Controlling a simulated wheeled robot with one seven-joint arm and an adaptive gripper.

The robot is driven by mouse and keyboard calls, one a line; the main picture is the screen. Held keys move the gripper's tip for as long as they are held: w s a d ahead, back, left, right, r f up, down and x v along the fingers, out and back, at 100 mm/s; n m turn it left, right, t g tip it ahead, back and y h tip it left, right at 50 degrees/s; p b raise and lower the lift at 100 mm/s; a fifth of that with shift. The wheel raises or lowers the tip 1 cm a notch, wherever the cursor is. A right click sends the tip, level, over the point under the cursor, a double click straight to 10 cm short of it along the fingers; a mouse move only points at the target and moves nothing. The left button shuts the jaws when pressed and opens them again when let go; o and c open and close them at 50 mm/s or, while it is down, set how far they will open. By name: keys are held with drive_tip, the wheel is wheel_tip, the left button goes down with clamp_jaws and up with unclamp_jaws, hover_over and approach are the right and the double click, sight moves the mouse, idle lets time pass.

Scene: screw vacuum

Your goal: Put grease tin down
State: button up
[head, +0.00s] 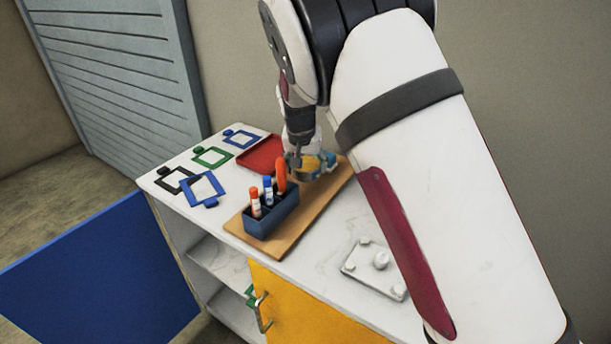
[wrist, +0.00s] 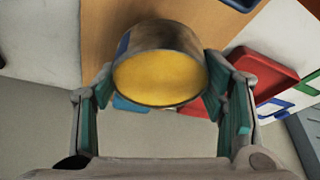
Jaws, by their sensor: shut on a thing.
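The grease tin (wrist: 160,78) is a round tin with a yellow end face, a dark rim and a dull grey-brown side. In the wrist view it sits between the two green-padded fingers of my gripper (wrist: 160,90), which is shut on it. In the head view my gripper (head: 306,158) is at the far part of the wooden board (head: 305,214), with a yellow and blue patch of the tin (head: 318,165) showing. My arm and gripper hide part of it. I cannot tell whether the tin touches the board.
A blue box (head: 271,220) with glue sticks and an orange-handled thing stands on the board's near end. A red tray (head: 260,154) lies just left of the gripper. Several coloured frames (head: 203,189) lie at left. A white knobbed plate (head: 374,267) lies at right. A blue door (head: 105,270) stands open.

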sight(306, 175)
drive_tip(key=shift+f, duration=1.75)
drive_tip(key=shift+f, duration=0.15)
drive_tip(key=o, duration=1.4)
drive_tip(key=shift+o, duration=0.2)
